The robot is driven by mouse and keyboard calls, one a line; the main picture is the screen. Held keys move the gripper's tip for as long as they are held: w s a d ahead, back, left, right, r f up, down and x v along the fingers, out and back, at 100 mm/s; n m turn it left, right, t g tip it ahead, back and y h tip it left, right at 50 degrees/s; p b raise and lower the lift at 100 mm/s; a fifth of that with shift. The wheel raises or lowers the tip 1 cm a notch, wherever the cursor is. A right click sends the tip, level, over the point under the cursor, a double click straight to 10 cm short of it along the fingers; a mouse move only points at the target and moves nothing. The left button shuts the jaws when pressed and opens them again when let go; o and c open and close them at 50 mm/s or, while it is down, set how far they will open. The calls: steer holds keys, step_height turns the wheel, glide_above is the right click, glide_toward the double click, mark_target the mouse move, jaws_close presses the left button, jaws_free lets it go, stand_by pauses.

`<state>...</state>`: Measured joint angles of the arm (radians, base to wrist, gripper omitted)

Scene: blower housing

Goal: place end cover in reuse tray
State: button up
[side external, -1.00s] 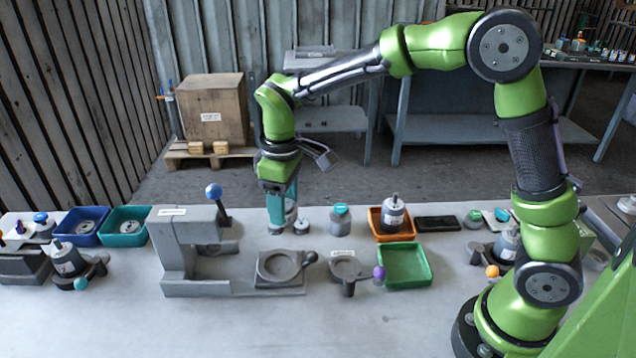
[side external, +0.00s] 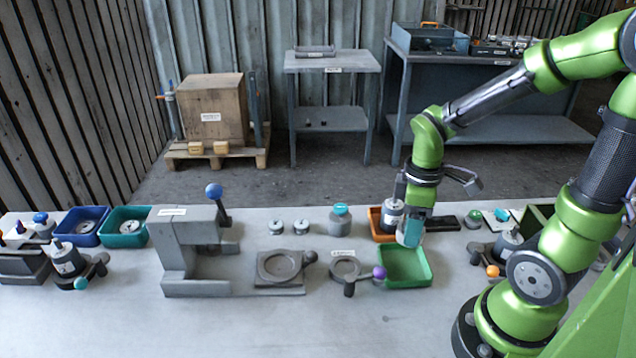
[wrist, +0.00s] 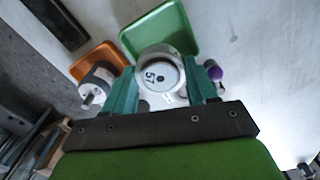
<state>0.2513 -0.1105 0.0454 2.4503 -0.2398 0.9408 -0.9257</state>
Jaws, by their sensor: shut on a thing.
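My gripper (side external: 409,237) is shut on a round, pale grey end cover (wrist: 160,76) marked "57", seen between the teal fingers in the wrist view. In the side external view the cover is hidden by the gripper. The gripper is at the back edge of the green tray (side external: 405,281), close to the orange tray. In the wrist view the cover overlaps the near edge of the green tray (wrist: 165,28). The green tray looks empty. I cannot tell the cover's height above it.
A purple-knobbed fixture (side external: 346,270) is left of the green tray. Two small discs (side external: 276,227) (side external: 301,227) lie farther left. The front of the table is clear.

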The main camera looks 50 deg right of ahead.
steer(key=shift+s+f, duration=0.2)
steer(key=shift+f, duration=0.1)
steer(key=shift+f+n, duration=0.3)
steer(key=shift+f, duration=0.1)
steer(key=shift+w+f, duration=0.15)
steer(key=shift+f, duration=3.35)
steer(key=shift+f, duration=0.1)
steer(key=o, duration=0.8)
